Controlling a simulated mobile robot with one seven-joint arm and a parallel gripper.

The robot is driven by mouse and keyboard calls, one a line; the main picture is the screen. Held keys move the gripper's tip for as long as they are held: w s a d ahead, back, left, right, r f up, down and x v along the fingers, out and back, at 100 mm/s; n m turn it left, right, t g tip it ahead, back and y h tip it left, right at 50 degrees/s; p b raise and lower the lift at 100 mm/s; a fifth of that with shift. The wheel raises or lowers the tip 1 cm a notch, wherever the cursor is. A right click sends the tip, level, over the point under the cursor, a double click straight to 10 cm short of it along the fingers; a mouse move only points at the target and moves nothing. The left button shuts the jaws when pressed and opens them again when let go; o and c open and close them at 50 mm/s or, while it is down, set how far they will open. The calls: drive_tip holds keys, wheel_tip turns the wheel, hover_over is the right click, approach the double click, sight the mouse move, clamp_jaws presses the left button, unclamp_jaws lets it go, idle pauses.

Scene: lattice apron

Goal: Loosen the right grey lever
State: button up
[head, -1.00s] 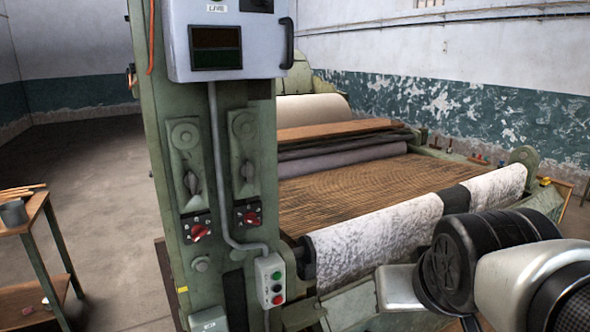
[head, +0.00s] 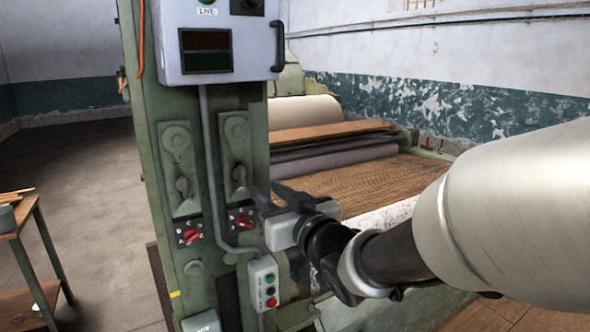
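The right grey lever (head: 239,174) sits on the right of two tall green plates on the machine's upright column. It looks roughly upright and small, and its exact angle is hard to tell. The left grey lever (head: 183,187) is on the matching left plate. My gripper (head: 263,187) is just right of the right lever in the picture, with its two dark fingers spread apart and nothing between them. It appears apart from the lever, though the depth gap is hard to judge.
Below the levers are red rotary knobs (head: 190,237). A grey conduit (head: 212,170) runs down between the plates to a push-button box (head: 263,283). A grey control cabinet (head: 222,60) hangs above. A side table (head: 22,220) stands at left on open floor.

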sight(243, 169)
drive_tip(key=p+x, duration=0.2)
drive_tip(key=x, duration=1.2)
drive_tip(key=shift+d, duration=0.1)
drive_tip(key=shift+s+d, duration=0.1)
clamp_jaws()
